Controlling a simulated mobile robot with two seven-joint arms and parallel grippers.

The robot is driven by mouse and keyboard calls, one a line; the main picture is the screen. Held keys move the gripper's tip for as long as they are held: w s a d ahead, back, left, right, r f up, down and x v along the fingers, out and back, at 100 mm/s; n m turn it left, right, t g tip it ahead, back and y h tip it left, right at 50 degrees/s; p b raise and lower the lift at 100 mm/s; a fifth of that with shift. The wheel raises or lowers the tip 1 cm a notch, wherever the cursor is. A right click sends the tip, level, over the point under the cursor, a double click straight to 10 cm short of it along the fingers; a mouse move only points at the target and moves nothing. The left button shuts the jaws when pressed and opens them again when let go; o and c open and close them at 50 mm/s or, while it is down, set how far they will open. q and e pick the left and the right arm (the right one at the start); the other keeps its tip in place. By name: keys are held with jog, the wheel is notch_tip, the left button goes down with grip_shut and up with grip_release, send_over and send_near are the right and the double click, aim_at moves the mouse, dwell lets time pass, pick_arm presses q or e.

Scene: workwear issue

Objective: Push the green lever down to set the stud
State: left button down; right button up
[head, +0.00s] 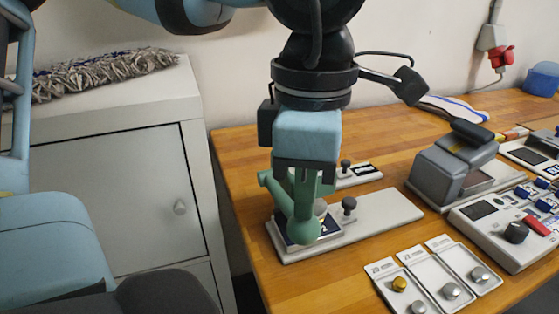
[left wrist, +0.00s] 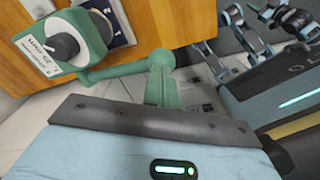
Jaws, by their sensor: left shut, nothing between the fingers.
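The green press with its green lever (head: 302,229) stands on a pale base plate (head: 385,218) near the table's left edge. A dark blue piece (head: 290,241) lies under the press; the stud is hidden.
A grey device (head: 452,168) and a control box (head: 510,228) with a red switch stand to the right. A grey cabinet (head: 145,190) with a mop head (head: 105,72) on top stands left of the table.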

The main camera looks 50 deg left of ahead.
pick_arm(q)
jog(key=shift+r+p, duration=0.8)
jog(key=shift+r, duration=0.7)
notch_tip(320, 180, up, 9)
jog(key=p, duration=0.5)
